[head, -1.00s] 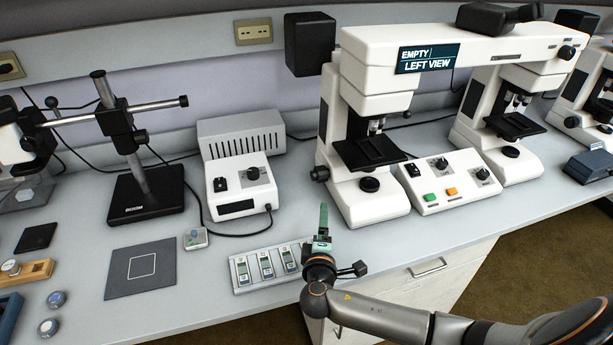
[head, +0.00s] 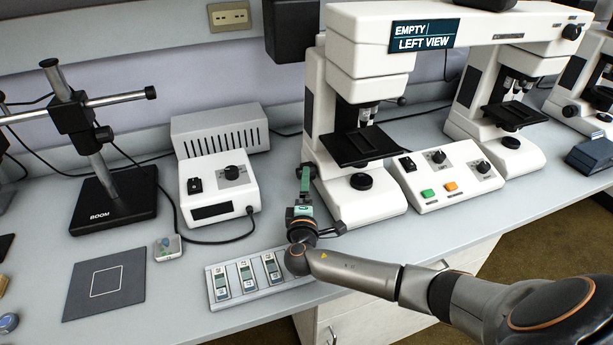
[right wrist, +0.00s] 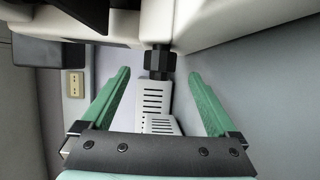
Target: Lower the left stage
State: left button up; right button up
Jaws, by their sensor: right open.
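The left microscope (head: 375,190) carries a black left stage (head: 358,148) under its objectives, with a round black knob (head: 361,181) on its base below. A ribbed black side knob (right wrist: 158,62) sticks out of the microscope's white side in the right wrist view. My right gripper (head: 305,170) is at the left side of this microscope, its green fingers pointing at the side knob. In the right wrist view my right gripper (right wrist: 158,76) is open, and the knob appears between the fingertips. Contact cannot be told. My left gripper is not in view.
A control box (head: 445,180) with green and orange buttons stands between the left and right microscopes. A white power unit (head: 218,187) is left of my gripper. A slide holder (head: 218,303) lies near the front edge. Bare bench lies between them.

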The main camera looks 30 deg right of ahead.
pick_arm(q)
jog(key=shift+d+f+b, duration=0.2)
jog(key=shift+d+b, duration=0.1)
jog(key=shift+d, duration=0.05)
pick_arm(e)
jog(key=x, duration=0.5)
jog(key=shift+w+d, duration=0.2)
jog(key=shift+w, duration=0.05)
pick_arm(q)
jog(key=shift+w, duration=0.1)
